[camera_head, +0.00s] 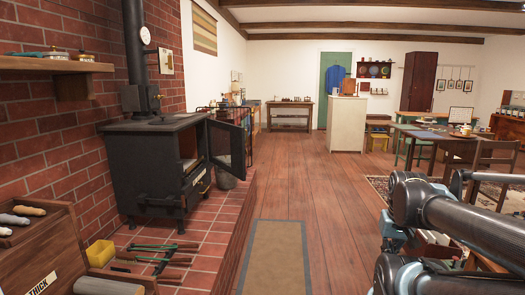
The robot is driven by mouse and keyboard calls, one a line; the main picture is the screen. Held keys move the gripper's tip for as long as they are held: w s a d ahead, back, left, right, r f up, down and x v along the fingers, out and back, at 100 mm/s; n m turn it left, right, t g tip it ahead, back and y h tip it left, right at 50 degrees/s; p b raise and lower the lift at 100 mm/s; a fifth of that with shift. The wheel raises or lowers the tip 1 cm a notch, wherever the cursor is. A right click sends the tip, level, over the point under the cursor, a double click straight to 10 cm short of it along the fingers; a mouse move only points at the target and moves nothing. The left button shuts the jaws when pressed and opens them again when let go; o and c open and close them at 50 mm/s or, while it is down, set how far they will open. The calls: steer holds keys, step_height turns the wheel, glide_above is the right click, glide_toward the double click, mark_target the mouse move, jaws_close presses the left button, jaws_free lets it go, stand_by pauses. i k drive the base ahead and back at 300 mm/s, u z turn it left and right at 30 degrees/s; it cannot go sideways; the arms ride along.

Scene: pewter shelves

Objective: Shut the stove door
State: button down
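The black stove (148,170) stands on a brick hearth at the left, against the brick wall. Its firebox opening faces right. The stove door (226,146), a dark frame with a glass pane, stands wide open. It sticks out to the right from the far edge of the opening. Parts of my arm show at the lower right, across the walkway from the stove and well apart from the door. My gripper cannot be made out in this view.
The raised brick hearth (215,222) has an edge along the floor. Fire tools (155,256) lie on it in front of the stove, and a bucket (226,179) stands below the door. A rug (275,258) lies on the clear wooden walkway. A dining table (440,134) is at the right.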

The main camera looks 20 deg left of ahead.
mark_target(237, 168)
steer(key=u, duration=0.05)
steer(key=i, duration=1.65)
steer(key=u, duration=2.5)
